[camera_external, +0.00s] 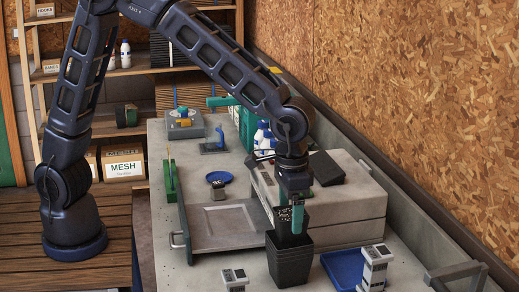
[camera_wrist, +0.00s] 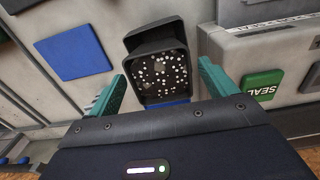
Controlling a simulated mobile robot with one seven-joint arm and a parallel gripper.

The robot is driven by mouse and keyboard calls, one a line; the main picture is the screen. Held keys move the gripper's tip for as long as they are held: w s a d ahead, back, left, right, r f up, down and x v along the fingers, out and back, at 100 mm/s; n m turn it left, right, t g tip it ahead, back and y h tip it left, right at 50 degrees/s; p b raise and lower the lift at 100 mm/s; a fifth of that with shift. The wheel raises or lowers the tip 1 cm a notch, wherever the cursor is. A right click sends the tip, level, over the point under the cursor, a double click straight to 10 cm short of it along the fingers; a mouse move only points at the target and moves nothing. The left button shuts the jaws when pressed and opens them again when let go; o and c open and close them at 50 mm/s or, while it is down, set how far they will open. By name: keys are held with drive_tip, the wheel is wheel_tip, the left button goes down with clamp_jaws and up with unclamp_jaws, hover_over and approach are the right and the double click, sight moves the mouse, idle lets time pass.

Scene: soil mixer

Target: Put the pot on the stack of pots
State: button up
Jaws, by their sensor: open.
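A black pot with dark, white-specked soil (camera_wrist: 162,75) lies between and just beyond the fingertips of my gripper (camera_wrist: 162,71) in the wrist view. My gripper (camera_external: 291,216) is open, its green fingers on either side of the pot. In the external view the stack of black pots (camera_external: 290,264) stands on the bench directly below my gripper. The filled pot (camera_external: 281,236) is at the top of the stack, partly hidden by a finger. I cannot tell how deep it sits in the stack.
A blue tray (camera_external: 341,266) lies right of the stack, with a small grey device (camera_external: 375,266) beside it. Another small device (camera_external: 234,279) stands at front left. A large grey machine (camera_external: 345,205) stands close behind the stack. A green SEAL button (camera_wrist: 262,85) shows in the wrist view.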

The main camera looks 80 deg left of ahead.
sight(290, 215)
wheel_tip(290, 215, up, 9)
drive_tip(key=s+a+r+t, duration=0.1)
drive_tip(key=s+a+r, duration=0.2)
drive_tip(key=a, duration=0.3)
drive_tip(key=s+a+r, duration=0.2)
drive_tip(key=a+r, duration=0.2)
drive_tip(key=a, duration=0.1)
drive_tip(key=s+a+t, duration=0.1)
drive_tip(key=s+a, duration=0.9)
drive_tip(key=s, duration=0.2)
drive_tip(key=s+a+t, duration=0.2)
drive_tip(key=s+a, duration=0.8)
drive_tip(key=s, duration=0.3)
drive_tip(key=shift+s+a+f+t, duration=0.25)
drive_tip(key=shift+a+f+t, duration=0.05)
